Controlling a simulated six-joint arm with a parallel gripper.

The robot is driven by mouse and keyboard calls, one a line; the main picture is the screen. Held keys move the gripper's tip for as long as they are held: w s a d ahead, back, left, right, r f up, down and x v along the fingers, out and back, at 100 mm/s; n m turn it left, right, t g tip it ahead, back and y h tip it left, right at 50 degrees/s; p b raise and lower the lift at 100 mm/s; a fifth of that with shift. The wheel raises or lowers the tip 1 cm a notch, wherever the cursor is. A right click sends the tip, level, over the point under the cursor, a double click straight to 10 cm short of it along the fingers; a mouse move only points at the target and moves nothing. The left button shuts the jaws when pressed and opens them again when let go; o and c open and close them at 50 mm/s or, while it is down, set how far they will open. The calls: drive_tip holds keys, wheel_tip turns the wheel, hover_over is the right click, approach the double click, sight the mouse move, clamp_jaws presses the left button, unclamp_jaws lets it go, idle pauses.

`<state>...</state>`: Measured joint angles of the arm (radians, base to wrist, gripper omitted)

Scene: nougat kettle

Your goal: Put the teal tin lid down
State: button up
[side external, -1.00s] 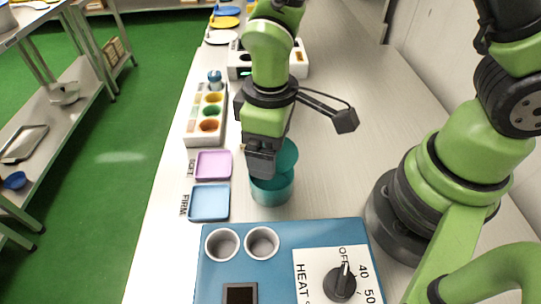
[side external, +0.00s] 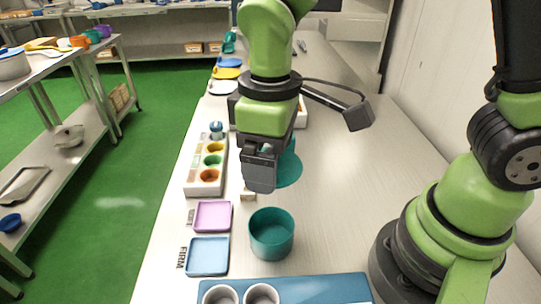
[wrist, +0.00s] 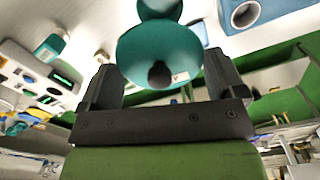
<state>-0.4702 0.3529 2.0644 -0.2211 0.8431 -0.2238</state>
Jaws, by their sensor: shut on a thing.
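The teal tin lid (side external: 288,172) is held above the bench, behind the open teal tin in the side view. My gripper (side external: 259,184) covers part of it. In the wrist view the teal lid (wrist: 150,47) hangs between the fingers of my gripper (wrist: 160,80), which is shut on its dark knob (wrist: 160,74). The teal tin (side external: 271,238) stands upright and uncovered on the bench, apart from the lid. The gap between the lid and the bench is hard to judge.
A lilac tray (side external: 212,216) and a blue tray (side external: 208,256) marked FIRM lie left of the tin. A white holder with coloured wells (side external: 207,165) stands behind them. A blue panel (side external: 335,287) is in front. Pale bench right of the lid is clear.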

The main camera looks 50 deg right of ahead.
drive_tip(key=w+d+f, duration=0.4)
drive_tip(key=d+f, duration=0.3)
drive_tip(key=d, duration=0.4)
hover_over(293, 197)
drive_tip(key=shift+n, duration=0.3)
wheel_tip(293, 197, down, 6)
drive_tip(key=shift+s+r, duration=0.1)
drive_tip(key=shift+r, duration=0.05)
drive_tip(key=shift+f, duration=2.4)
